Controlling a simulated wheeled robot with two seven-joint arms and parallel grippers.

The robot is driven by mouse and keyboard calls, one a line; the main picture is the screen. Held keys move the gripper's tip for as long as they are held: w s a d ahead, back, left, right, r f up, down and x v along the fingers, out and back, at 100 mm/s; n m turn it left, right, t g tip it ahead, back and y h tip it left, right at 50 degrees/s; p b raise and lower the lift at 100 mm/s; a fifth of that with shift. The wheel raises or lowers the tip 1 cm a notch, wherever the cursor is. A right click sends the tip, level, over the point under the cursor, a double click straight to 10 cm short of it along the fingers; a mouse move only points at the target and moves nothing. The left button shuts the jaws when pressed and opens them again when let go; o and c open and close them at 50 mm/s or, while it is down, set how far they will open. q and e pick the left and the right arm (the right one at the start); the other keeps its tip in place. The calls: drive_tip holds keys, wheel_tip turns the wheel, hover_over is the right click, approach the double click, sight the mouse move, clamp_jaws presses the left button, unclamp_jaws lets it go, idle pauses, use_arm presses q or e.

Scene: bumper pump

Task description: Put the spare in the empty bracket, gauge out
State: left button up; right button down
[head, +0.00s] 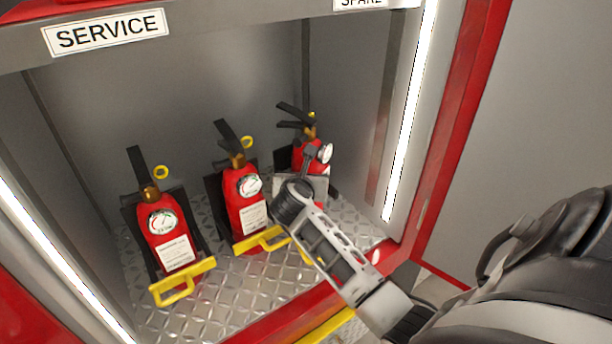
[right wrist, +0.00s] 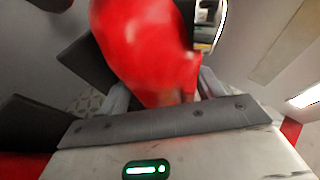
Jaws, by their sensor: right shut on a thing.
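The spare, a red extinguisher (head: 308,158) with black handle and yellow ring, is at the right of the cabinet in the head view. Its white gauge (head: 325,153) shows on its right side, turned rightward compared with the other two gauges. My right gripper (head: 304,182) is shut on it and hides much of its lower body. In the right wrist view its red body (right wrist: 145,45) stands between the fingers. Dark bracket parts show around it; I cannot tell whether it is seated. My left gripper is out of view.
Two red extinguishers, left (head: 169,235) and middle (head: 245,200), stand in dark brackets with yellow latches (head: 182,283) at the front. A yellow piece shows partly behind my right arm. Lit cabinet posts (head: 410,110) bound the opening. Bare tread-plate floor (head: 250,290) lies in front.

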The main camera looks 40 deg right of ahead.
drive_tip(key=shift+c, duration=1.5)
unclamp_jaws()
drive_tip(key=shift+r, duration=0.35)
drive_tip(key=shift+o, duration=0.6)
drive_tip(key=shift+w+a, duration=0.1)
drive_tip(key=shift+a, duration=0.1)
drive_tip(key=v, duration=0.3)
drive_tip(key=p+v, duration=0.1)
drive_tip(key=v, duration=0.3)
drive_tip(key=shift+s+f, duration=0.2)
drive_tip(key=shift+s, duration=0.2)
